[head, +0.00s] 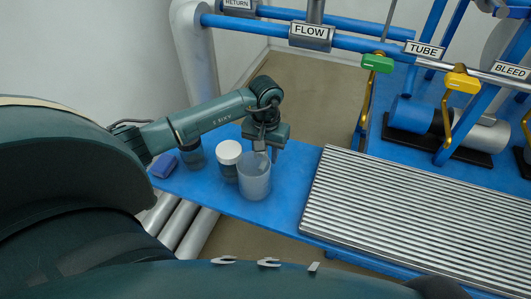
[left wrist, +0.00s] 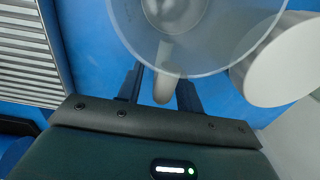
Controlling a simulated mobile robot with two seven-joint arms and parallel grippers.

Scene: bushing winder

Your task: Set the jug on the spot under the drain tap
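The jug (head: 254,183) is a translucent grey cup standing upright on the blue bench. My left gripper (head: 266,152) is at its far side, by the rim, pointing down. In the left wrist view the jug (left wrist: 225,35) fills the top, with its handle (left wrist: 163,88) between my two dark fingertips. A gap shows between the left finger and the handle, so the gripper looks open around it. No tap labelled drain and no marked spot can be made out. My right gripper is not in view.
A white-lidded jar (head: 228,152) stands close beside the jug. A dark jar (head: 191,155) and a blue block (head: 163,166) are farther left. A ribbed metal panel (head: 410,205) lies right. Green (head: 377,63) and yellow (head: 462,83) valve handles sit on pipes behind.

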